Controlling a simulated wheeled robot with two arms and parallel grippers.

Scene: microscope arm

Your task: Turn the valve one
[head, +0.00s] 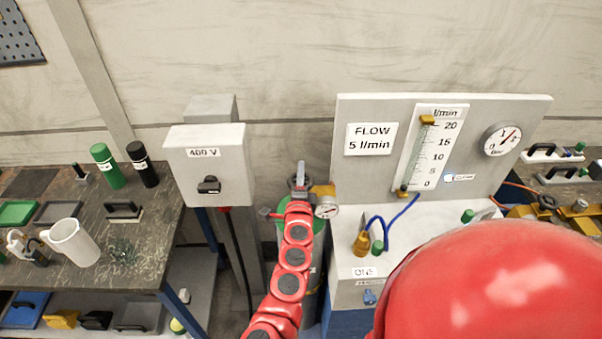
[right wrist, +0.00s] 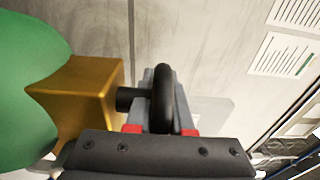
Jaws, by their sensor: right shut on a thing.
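My right gripper (head: 299,182) is at the top of a green gas cylinder (head: 318,222), beside a brass fitting with a small round gauge (head: 327,207). In the right wrist view, my right gripper (right wrist: 160,112) is shut on a black handwheel (right wrist: 164,92). The wheel's short stem enters a brass block (right wrist: 78,98) next to the green cylinder shoulder (right wrist: 28,75). A label "ONE" (head: 364,272) is on the white bench unit to the right, below a separate brass fitting (head: 362,243). My left gripper is not in view.
A flow panel (head: 375,110) with a 0 to 20 scale (head: 432,150) and a dial gauge (head: 502,139) stands behind the unit. A 400 V box (head: 208,165) is left of the cylinder. A cluttered workbench (head: 150,240) is further left. My red arm covers the lower right.

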